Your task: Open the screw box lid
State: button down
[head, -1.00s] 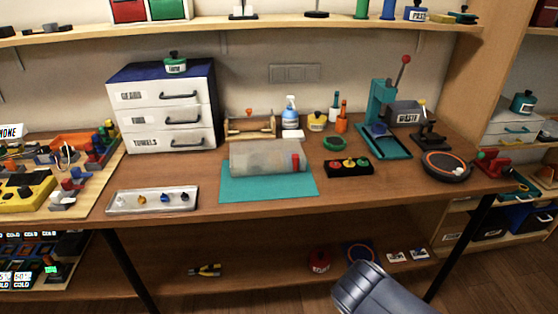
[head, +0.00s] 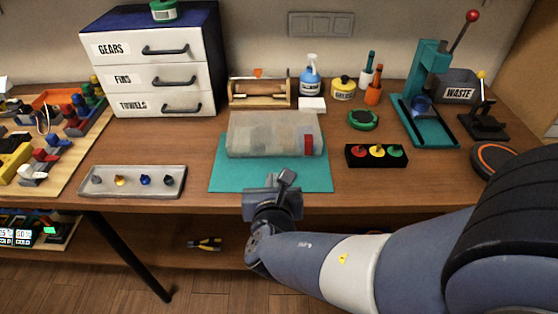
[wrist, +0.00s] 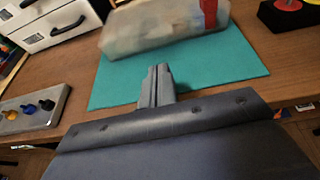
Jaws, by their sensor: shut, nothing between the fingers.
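The screw box (head: 270,138) is a translucent grey box with a red latch-like part (head: 308,145) at its front right. It lies on a teal mat (head: 230,182) in the middle of the bench, and its lid looks closed. The box also shows at the top of the wrist view (wrist: 150,28), with its red part (wrist: 208,12). My gripper (head: 288,176) is shut and empty, in front of the box near the mat's front edge, apart from the box. In the wrist view its fingers (wrist: 156,82) are together and point toward the box.
A metal tray with small knobs (head: 133,190) lies to the left, below a drawer cabinet (head: 155,62). A black three-button panel (head: 376,156) is right of the mat. A teal press (head: 428,90) stands at the right. Bottles (head: 310,75) stand behind the box.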

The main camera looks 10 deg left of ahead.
jog(key=x, duration=0.9)
jog(key=shift+w+f+b, duration=0.1)
jog(key=shift+w+b, duration=0.15)
jog(key=shift+b, duration=0.05)
